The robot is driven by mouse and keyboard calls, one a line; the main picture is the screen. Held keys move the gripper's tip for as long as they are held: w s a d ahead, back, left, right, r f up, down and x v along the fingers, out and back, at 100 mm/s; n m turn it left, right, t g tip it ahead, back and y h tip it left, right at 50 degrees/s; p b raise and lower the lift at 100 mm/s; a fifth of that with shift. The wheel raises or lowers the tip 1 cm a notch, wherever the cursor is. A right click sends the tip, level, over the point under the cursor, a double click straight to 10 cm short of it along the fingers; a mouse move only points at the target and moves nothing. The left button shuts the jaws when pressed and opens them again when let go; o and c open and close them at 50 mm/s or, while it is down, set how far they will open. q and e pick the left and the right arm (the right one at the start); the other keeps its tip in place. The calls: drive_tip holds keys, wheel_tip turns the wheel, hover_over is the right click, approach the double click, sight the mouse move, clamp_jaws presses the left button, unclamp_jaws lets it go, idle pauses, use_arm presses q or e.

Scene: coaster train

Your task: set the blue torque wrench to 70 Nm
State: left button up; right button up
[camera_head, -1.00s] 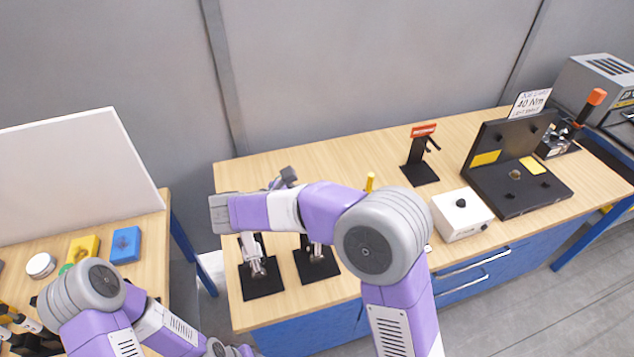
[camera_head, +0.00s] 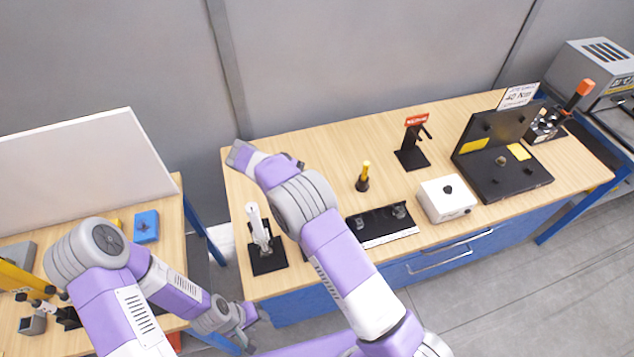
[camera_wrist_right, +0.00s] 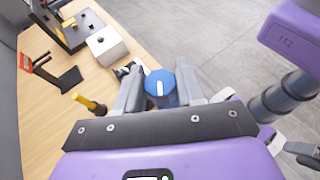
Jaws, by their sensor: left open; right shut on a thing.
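In the right wrist view, the blue round end of the torque wrench (camera_wrist_right: 160,83), with a white mark on top, sits between the fingers of my right gripper (camera_wrist_right: 161,92), which is shut on it. The rest of the wrench and any scale reading are hidden. My left gripper (camera_head: 248,316) is open and empty, low in front of the gap between the two benches, apart from the wrench.
A black stand (camera_head: 268,262) holds a pale upright tool. A black tray (camera_head: 375,225), white box (camera_head: 447,199), yellow-handled tool (camera_head: 364,178), red-labelled stand (camera_head: 411,158) and black fixture (camera_head: 500,175) with a 40 Nm sign (camera_head: 518,96) stand on the bench. A blue block (camera_head: 146,226) lies left.

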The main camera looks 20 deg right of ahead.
drive_tip(key=shift+m+g+y+p, duration=0.4)
drive_tip(key=shift+m+p, duration=0.1)
drive_tip(key=shift+m, duration=0.1)
drive_tip(key=o, duration=1)
drive_tip(key=shift+c, duration=0.2)
drive_tip(key=shift+r, duration=0.1)
